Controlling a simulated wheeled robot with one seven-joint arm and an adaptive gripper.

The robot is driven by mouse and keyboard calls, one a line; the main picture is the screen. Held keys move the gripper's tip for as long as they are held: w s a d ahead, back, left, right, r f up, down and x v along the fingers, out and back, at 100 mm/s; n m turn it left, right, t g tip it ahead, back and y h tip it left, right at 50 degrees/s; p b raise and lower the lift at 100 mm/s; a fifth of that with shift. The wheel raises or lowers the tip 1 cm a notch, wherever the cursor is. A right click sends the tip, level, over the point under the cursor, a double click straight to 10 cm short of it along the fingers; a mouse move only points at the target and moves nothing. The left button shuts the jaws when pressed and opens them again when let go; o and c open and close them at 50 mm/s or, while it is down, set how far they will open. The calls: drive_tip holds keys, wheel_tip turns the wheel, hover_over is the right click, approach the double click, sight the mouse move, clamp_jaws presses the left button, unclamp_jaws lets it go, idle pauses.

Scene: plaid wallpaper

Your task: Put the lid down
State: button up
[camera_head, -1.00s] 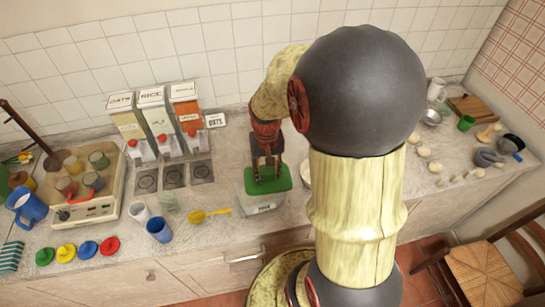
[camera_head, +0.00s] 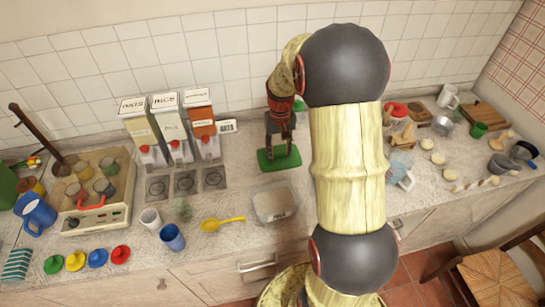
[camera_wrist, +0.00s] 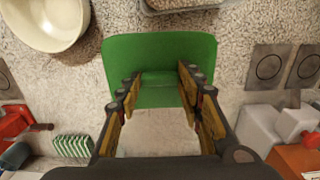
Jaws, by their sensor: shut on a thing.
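The green lid (camera_head: 265,160) is a flat rectangle in the head view, behind the clear container (camera_head: 272,218) and apart from it. The container is open at the top, with pale contents. My gripper (camera_head: 279,150) is shut on the lid's raised handle. In the wrist view, the lid (camera_wrist: 160,48) spans the space beyond my gripper (camera_wrist: 158,85), with its handle between the fingertips. The lid looks level and close to the counter; I cannot tell whether it touches. The container's edge (camera_wrist: 180,8) shows at the top of the wrist view.
Dispensers (camera_head: 170,125) stand to the left, with dark square pads (camera_head: 186,183) in front. A cream bowl (camera_wrist: 45,22) is close to the lid in the wrist view. Bare counter lies around the lid.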

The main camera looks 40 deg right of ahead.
drive_tip(key=w+f, duration=0.2)
drive_tip(key=w+d+f, duration=0.1)
drive_tip(key=f, duration=0.1)
drive_tip(key=w+f+b, duration=0.1)
drive_tip(key=w+f, duration=0.1)
drive_tip(key=shift+w+d, duration=0.35)
drive_tip(key=shift+w+d+f, duration=0.1)
drive_tip(key=shift+w+f, duration=0.3)
drive_tip(key=shift+f, duration=0.2)
drive_tip(key=shift+f+b, duration=0.3)
drive_tip(key=shift+f, duration=1)
drive_tip(key=shift+f, duration=0.2)
drive_tip(key=o, duration=1.1)
